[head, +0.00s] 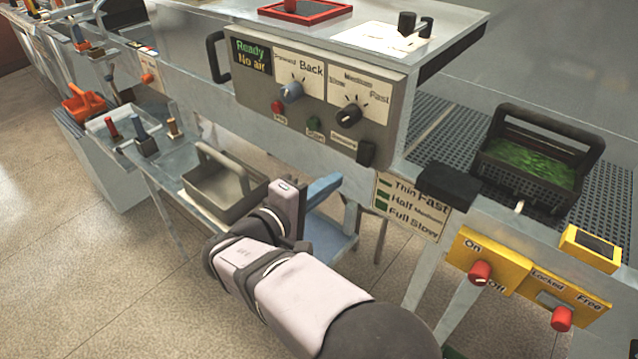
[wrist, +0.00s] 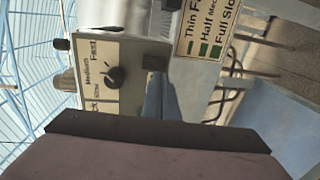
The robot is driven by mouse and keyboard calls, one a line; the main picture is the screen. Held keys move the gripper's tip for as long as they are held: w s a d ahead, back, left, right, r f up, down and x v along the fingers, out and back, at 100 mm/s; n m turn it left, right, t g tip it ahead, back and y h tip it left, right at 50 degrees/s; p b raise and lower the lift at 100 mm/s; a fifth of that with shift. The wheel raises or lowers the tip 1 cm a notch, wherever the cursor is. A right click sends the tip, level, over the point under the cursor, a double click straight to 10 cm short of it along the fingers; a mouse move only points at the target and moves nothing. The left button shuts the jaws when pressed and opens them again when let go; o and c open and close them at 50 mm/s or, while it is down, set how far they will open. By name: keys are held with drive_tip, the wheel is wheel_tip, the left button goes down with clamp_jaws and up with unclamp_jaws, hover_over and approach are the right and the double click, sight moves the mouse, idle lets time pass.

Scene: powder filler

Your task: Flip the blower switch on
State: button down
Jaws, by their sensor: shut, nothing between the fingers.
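The grey control panel (head: 325,95) has a small black switch (head: 366,153) at its lower right corner, beside a small label too blurred to read surely. The same switch shows in the wrist view (wrist: 155,62), at the panel's edge near the picture's middle. I cannot tell its position. The panel's display (head: 251,56) reads "Ready" and "No air". My gripper (head: 337,179) is shut and empty, below and left of the switch and apart from it. In the wrist view its blue-grey fingers (wrist: 153,82) point toward the switch; the gap is hard to judge.
The panel also has two knobs (head: 347,116), a red button (head: 277,106) and a green button (head: 313,122). A black block (head: 447,184) juts out to the right. Yellow On/Off (head: 487,259) and Locked/Free plates sit lower right. A grey bin (head: 220,190) stands behind my wrist.

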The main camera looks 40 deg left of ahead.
sight(363, 161)
drive_tip(key=w+p, duration=0.1)
drive_tip(key=w, duration=0.2)
drive_tip(key=w+p, duration=0.1)
drive_tip(key=w, duration=0.1)
drive_tip(key=w+f+p, duration=0.1)
drive_tip(key=w+p, duration=0.1)
drive_tip(key=w, duration=0.1)
drive_tip(key=shift+w+f, duration=0.1)
drive_tip(key=shift+w, duration=0.2)
drive_tip(key=shift+f, duration=0.15)
